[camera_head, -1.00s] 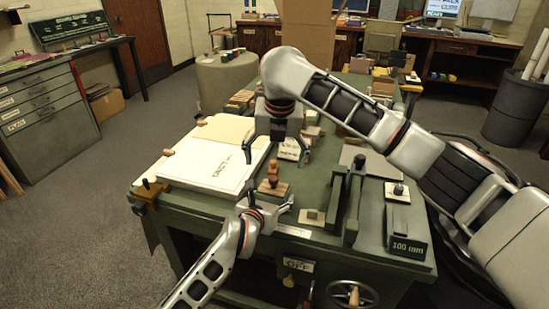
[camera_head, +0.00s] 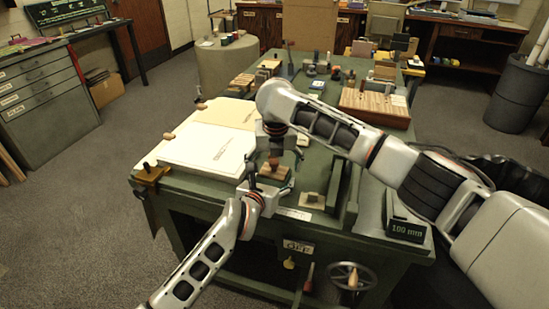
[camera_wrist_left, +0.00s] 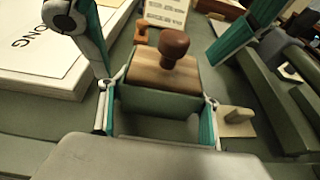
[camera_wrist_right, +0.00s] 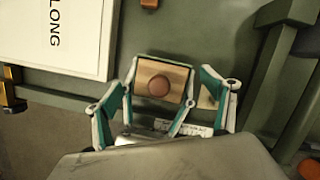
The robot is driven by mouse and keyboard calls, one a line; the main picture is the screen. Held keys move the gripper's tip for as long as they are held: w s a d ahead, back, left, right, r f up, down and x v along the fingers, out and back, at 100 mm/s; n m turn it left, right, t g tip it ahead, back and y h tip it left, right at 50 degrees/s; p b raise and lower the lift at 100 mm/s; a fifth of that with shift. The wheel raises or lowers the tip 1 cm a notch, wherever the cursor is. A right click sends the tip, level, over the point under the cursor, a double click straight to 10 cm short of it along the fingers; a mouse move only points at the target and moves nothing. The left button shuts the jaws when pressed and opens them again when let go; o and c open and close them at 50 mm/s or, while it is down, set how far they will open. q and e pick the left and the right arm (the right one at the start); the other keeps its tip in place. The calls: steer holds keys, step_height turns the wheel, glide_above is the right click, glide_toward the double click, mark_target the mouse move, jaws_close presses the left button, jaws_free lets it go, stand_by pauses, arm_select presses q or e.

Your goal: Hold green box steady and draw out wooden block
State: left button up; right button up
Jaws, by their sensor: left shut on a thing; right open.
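The green box (camera_wrist_left: 160,103) stands on the green table and shows best in the left wrist view. The wooden block (camera_wrist_left: 150,70) sits in its top, with a round brown knob (camera_wrist_left: 173,45) upright on it. The block also shows in the right wrist view (camera_wrist_right: 147,72). My left gripper (camera_head: 267,187) is shut on the green box, one finger on each side. My right gripper (camera_head: 278,151) is open above the block, its fingers apart on either side of the knob and not visibly touching it. In the head view the box is partly hidden by my grippers.
A white printed board (camera_head: 210,150) lies left of the box. A wooden tray of blocks (camera_head: 374,105) stands farther back.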

steer(key=shift+w+f, duration=0.15)
steer(key=shift+f, duration=0.25)
steer(key=c, duration=1.1)
steer(key=o, duration=1.1)
